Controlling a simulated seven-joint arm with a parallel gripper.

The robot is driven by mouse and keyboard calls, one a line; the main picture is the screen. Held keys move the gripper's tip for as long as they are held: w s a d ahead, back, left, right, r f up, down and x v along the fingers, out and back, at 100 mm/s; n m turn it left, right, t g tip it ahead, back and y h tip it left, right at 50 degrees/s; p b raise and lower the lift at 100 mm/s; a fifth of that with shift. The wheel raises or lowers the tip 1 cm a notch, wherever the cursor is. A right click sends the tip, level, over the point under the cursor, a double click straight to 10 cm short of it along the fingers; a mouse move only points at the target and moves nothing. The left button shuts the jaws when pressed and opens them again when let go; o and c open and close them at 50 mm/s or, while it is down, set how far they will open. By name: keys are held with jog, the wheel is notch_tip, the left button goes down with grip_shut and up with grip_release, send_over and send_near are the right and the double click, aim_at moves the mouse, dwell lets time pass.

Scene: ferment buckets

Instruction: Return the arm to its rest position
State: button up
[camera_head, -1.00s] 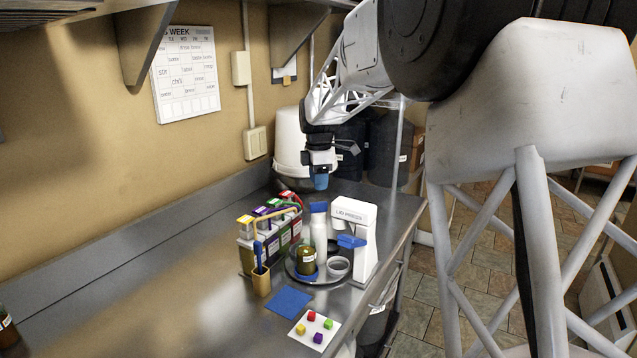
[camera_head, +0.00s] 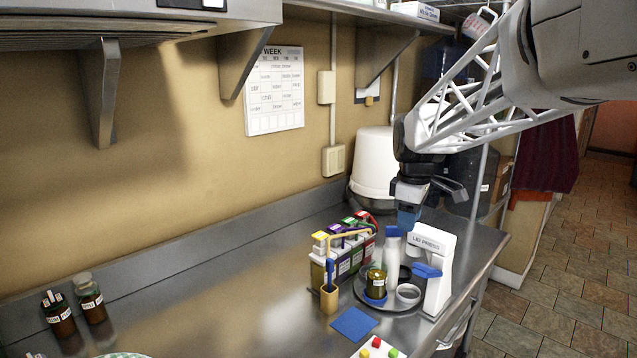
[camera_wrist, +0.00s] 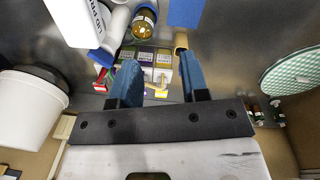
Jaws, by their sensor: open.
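The exact gap between the fingertips and the bottle top is hard to judge.
Colored boxes (camera_head: 345,262) and a brush holder (camera_head: 329,299) stand left of the tray. A blue mat (camera_head: 354,323) and a card with colored cubes (camera_head: 375,348) lie in front. A white bucket (camera_head: 372,165) stands behind. The counter's left middle (camera_head: 230,290) is mostly clear.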

jog(key=s+f+m, duration=0.2)
jog(key=s+m, duration=0.2)
jog(key=s, duration=0.7)
jog(key=s+a+f+m+t, duration=0.1)
jog(key=s+f+m, duration=0.2)
jog(key=s, duration=0.8)
jog(key=s+f+m, duration=0.2)
jog(key=s+m, duration=0.3)
jog(key=s, duration=0.6)
jog(key=shift+s+a+f+t, duration=0.3)
jog(key=shift+s+a+t, duration=0.05)
jog(key=shift+s+t, duration=0.05)
